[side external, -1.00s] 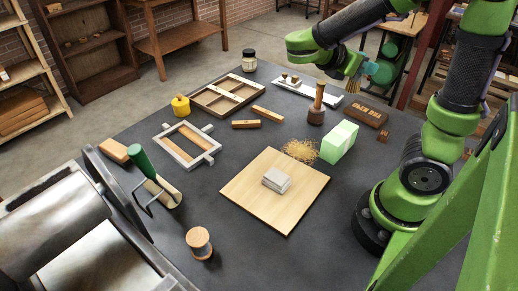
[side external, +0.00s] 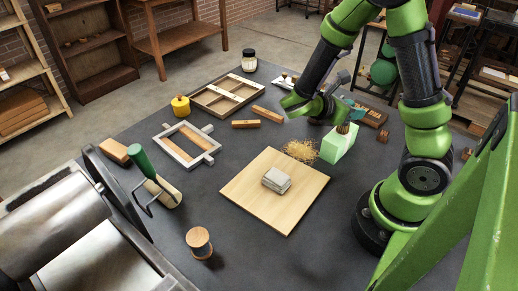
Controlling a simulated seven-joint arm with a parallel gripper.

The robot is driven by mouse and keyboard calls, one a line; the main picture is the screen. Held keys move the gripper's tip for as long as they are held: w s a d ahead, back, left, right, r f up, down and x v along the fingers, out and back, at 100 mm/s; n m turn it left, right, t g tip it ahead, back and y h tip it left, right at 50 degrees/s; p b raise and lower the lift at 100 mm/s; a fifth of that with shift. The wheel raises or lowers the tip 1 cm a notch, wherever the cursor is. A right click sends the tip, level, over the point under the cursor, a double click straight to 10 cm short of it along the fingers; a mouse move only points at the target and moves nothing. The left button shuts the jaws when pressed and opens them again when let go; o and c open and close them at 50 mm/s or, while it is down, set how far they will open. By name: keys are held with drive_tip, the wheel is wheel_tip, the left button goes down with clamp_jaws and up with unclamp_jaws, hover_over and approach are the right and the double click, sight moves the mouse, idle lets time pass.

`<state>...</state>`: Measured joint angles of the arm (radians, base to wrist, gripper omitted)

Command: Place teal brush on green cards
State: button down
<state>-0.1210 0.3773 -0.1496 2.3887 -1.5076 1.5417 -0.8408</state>
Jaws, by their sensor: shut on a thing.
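My gripper (side external: 344,112) is low over the right side of the table, shut on the teal brush (side external: 343,128). The brush's brown bristles show below the gripper, and a bit of teal shows beside it. The green cards (side external: 338,146) form a pale green block on the dark table, right of the wooden board. The bristles overlap the top of the green cards in the picture. I cannot tell whether they touch. My gripper hides most of the brush.
A wooden board (side external: 254,209) with a pale stack (side external: 276,179) lies left of the cards. A heap of straw-like fibres (side external: 300,151) is beside them. A brown block (side external: 371,116) stands behind.

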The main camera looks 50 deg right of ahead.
drive_tip(key=shift+f, duration=0.15)
drive_tip(key=c, duration=0.8)
unclamp_jaws()
drive_tip(key=shift+w+a+r, duration=0.15)
drive_tip(key=shift+a+r, duration=0.1)
drive_tip(key=a+r+m+t+y, duration=0.4)
drive_tip(key=a+m+y, duration=0.1)
drive_tip(key=a+m, duration=0.1)
drive_tip(key=w+a+r+m+t+y, duration=0.1)
drive_tip(key=a+r+m+t+y, duration=0.3)
drive_tip(key=a+r+m, duration=0.1)
drive_tip(key=w+a+r+m+t+y, duration=0.1)
drive_tip(key=a+r+m+t+y, duration=0.3)
drive_tip(key=a, duration=0.5)
drive_tip(key=shift+w+a+r+m+t+y, duration=0.1)
drive_tip(key=shift+w+m+t+y, duration=0.1)
drive_tip(key=shift+m+y, duration=0.35)
drive_tip(key=shift+w+a+r+m+t+y, duration=0.1)
drive_tip(key=shift+m+t+y, duration=0.15)
drive_tip(key=shift+m, duration=0.6)
